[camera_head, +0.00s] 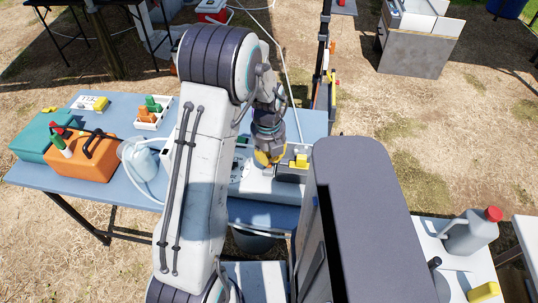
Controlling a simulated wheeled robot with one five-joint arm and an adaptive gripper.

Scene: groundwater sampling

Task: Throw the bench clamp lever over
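My gripper (266,157) hangs at the end of my arm over the blue bench (245,212), pointing down. Its yellow fingertips show small and partly dark, and I cannot tell whether they are open or shut. Just right of it, a yellow block-like part (300,160) sits on a grey and white unit on the bench. I cannot tell whether this is the bench clamp lever. My arm hides part of the bench, and no lever can be clearly made out.
An orange case (92,160), a teal case (38,137) and a white jug (145,160) stand on the bench's left. A white tray (153,118) holds green and orange items. A grey jug with a red cap (470,232) stands at right. Dry ground lies around.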

